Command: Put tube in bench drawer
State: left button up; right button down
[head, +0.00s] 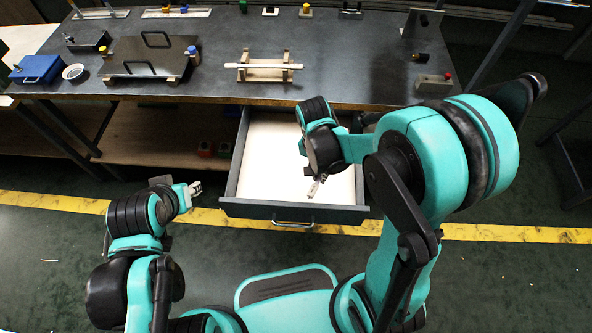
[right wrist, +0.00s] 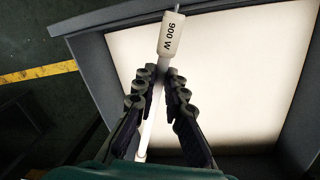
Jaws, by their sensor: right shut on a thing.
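My right gripper (head: 316,187) is over the open bench drawer (head: 258,210), near its front edge. In the right wrist view, my right gripper (right wrist: 166,82) is shut on a thin white tube (right wrist: 171,34) with a pale end cap marked "900 W". The tube runs lengthwise between the fingers, with the pale drawer floor behind it; I cannot tell whether it touches the floor. The drawer (right wrist: 95,22) is grey-walled and looks otherwise empty. My left gripper (head: 195,189) is left of the drawer, in free air; its finger opening is too small to judge.
The dark bench (head: 225,90) stands above the drawer. On it, a wooden cradle (head: 262,75) bears another white tube (head: 263,66). A black plate with handles (head: 150,62), a blue box (head: 38,68) and several small fittings also lie there. A lower shelf (head: 150,140) is at left.

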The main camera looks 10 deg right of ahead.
jog(key=w+a+f+b, duration=0.1)
jog(key=w+f, duration=0.1)
jog(key=f, duration=0.1)
jog(key=w+a+f+b, duration=0.2)
jog(key=w+f, duration=0.1)
jog(key=w+a+f+b, duration=0.2)
jog(key=f, duration=0.1)
jog(key=shift+w+f, duration=0.3)
jog(key=shift+w, duration=0.1)
jog(key=shift+r, duration=0.1)
jog(key=shift+f+b, duration=0.6)
jog(key=shift+f, duration=0.05)
jog(key=c, duration=1.6)
grip_release()
jog(key=shift+r, duration=0.15)
